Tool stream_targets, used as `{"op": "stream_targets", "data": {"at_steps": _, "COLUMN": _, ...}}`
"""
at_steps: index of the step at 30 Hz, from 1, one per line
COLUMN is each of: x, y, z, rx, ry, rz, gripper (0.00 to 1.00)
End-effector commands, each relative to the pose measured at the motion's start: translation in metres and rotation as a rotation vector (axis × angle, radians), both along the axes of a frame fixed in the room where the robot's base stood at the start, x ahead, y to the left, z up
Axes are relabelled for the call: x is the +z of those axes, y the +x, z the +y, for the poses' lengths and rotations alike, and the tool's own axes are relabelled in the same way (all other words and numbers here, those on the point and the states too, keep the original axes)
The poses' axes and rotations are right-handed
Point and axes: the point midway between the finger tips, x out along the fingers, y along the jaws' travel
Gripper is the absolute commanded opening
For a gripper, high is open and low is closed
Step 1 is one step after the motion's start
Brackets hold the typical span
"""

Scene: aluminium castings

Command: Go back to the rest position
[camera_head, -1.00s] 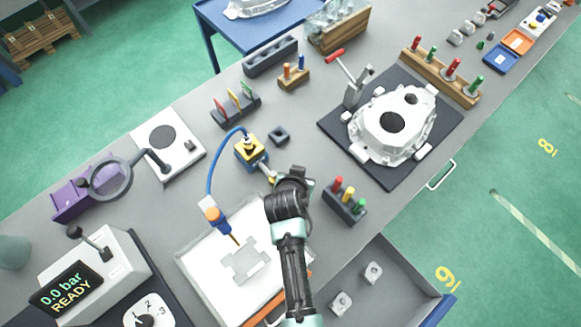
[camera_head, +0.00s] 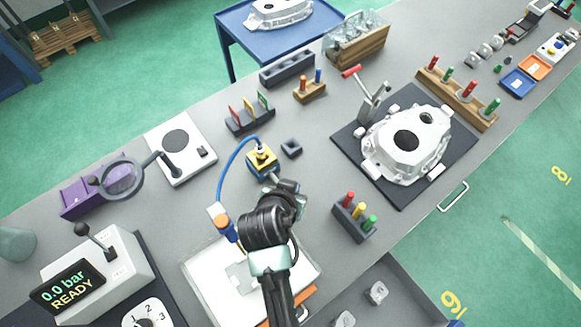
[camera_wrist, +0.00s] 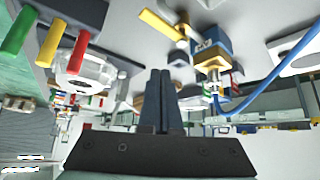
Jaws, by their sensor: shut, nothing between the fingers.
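My gripper shows in the wrist view (camera_wrist: 162,102) with its two dark fingers side by side, shut and empty. In the head view my arm reaches up over the white tray, and its wrist hides part of the tray and the gripper's fingertips. The yellow and blue device (camera_head: 262,160) with a blue hose stands just beyond my wrist. It also shows in the wrist view (camera_wrist: 210,48). No contact between my gripper and any object is visible.
A white casting (camera_head: 406,142) lies on a dark mat to the right. A block with red, yellow and green pegs (camera_head: 354,218) stands right of my arm. The pressure unit (camera_head: 95,270) reads 0.0 bar READY. An open drawer (camera_head: 400,280) is at the front.

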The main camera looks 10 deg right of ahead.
Motion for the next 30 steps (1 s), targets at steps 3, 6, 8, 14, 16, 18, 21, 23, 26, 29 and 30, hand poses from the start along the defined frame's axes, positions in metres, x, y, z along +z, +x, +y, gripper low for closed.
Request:
{"op": "stream_targets", "data": {"at_steps": 3, "x": 0.0, "y": 0.0, "z": 0.0, "rx": 0.0, "ry": 0.0, "rz": 0.0, "gripper": 0.0}}
{"op": "stream_targets", "data": {"at_steps": 6, "x": 0.0, "y": 0.0, "z": 0.0, "rx": 0.0, "ry": 0.0, "rz": 0.0, "gripper": 0.0}}
{"op": "stream_targets", "data": {"at_steps": 8, "x": 0.0, "y": 0.001, "z": 0.0, "rx": 0.0, "ry": 0.0, "rz": -0.002, "gripper": 0.0}}
{"op": "stream_targets", "data": {"at_steps": 14, "x": 0.053, "y": 0.043, "z": 0.009, "rx": 0.057, "ry": 0.0, "rz": -0.15, "gripper": 0.0}}
{"op": "stream_targets", "data": {"at_steps": 16, "x": 0.094, "y": 0.068, "z": 0.015, "rx": 0.098, "ry": -0.006, "rz": -0.255, "gripper": 0.0}}
{"op": "stream_targets", "data": {"at_steps": 18, "x": 0.143, "y": 0.091, "z": 0.021, "rx": 0.143, "ry": -0.02, "rz": -0.377, "gripper": 0.0}}
{"op": "stream_targets", "data": {"at_steps": 21, "x": 0.217, "y": 0.113, "z": 0.029, "rx": 0.203, "ry": -0.049, "rz": -0.551, "gripper": 0.0}}
{"op": "stream_targets", "data": {"at_steps": 23, "x": 0.263, "y": 0.121, "z": 0.034, "rx": 0.236, "ry": -0.072, "rz": -0.658, "gripper": 0.0}}
{"op": "stream_targets", "data": {"at_steps": 26, "x": 0.34, "y": 0.123, "z": 0.042, "rx": 0.285, "ry": -0.12, "rz": -0.839, "gripper": 0.0}}
{"op": "stream_targets", "data": {"at_steps": 29, "x": 0.416, "y": 0.111, "z": 0.049, "rx": 0.327, "ry": -0.178, "rz": -1.02, "gripper": 0.0}}
{"op": "stream_targets", "data": {"at_steps": 30, "x": 0.446, "y": 0.103, "z": 0.052, "rx": 0.341, "ry": -0.205, "rz": -1.093, "gripper": 0.0}}
